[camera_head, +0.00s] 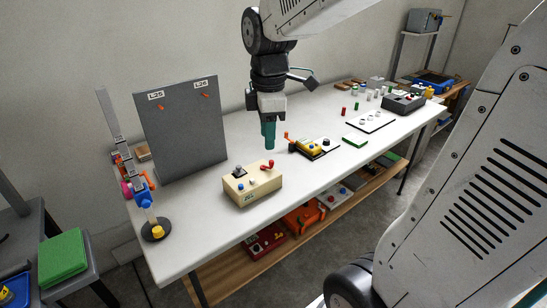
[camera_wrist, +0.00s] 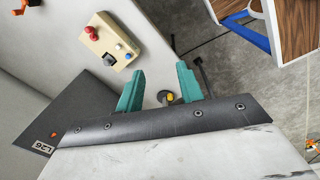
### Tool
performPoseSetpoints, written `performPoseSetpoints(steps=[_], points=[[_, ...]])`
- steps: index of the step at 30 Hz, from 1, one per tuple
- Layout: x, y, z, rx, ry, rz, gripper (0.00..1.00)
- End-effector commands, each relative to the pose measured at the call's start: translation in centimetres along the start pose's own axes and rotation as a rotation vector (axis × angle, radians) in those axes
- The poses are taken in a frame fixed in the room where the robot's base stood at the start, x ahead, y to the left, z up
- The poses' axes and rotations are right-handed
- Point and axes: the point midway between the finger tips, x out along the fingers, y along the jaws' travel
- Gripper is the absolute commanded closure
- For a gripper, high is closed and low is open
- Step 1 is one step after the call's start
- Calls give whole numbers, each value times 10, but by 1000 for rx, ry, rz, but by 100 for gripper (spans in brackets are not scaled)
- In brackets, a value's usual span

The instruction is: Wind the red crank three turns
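My gripper (camera_head: 269,143) points down above the table, behind and above the box, apart from the crank. In the wrist view my gripper (camera_wrist: 158,80) has its two teal fingers spread with nothing between them.
A grey upright panel (camera_head: 182,130) stands left of the box. A stand on a dark round base (camera_head: 156,231) is at the front left. Bare white table (camera_head: 215,240) lies in front of the box.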

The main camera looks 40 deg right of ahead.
Motion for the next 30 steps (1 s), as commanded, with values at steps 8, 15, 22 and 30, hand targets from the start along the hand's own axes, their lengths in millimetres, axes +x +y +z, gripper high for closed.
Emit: performPoseSetpoints(steps=[8, 15, 22, 30], points=[[74, 125, 20, -739, 3, -42, 63], [140, 190, 44, -1223, 22, -59, 63], [168, 208, 53, -1392, 30, -63, 63], [208, 205, 54, -1397, 32, -66, 63]])
